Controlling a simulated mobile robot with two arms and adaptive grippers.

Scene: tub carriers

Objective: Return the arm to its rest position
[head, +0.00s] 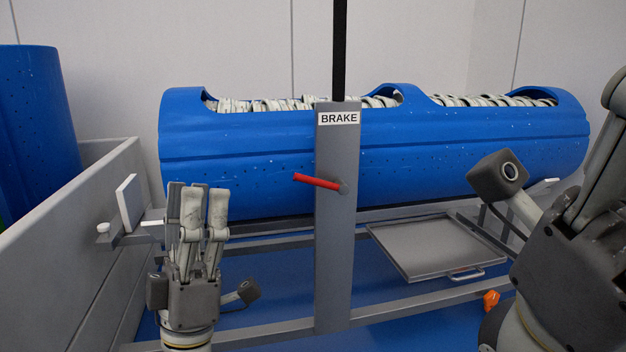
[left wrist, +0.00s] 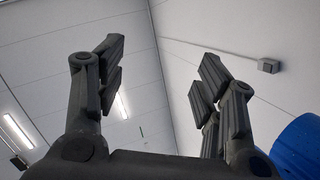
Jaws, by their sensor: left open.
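My left gripper (head: 198,205) points upward in front of the left end of the blue tub (head: 250,150), left of the brake post. In the left wrist view its fingers (left wrist: 158,75) are spread apart with nothing between them, and only wall and ceiling show beyond. The tub also shows at the right edge of the left wrist view (left wrist: 303,145). Part of my right arm fills the right side of the head view; its fingertips are not clearly visible there.
A grey post (head: 335,240) marked BRAKE carries a red lever (head: 317,181) in the middle. A grey tray (head: 425,247) sits low behind the frame. A grey side wall (head: 75,240) and another blue tub (head: 35,130) stand at left. A white plate (head: 130,203) is near my left gripper.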

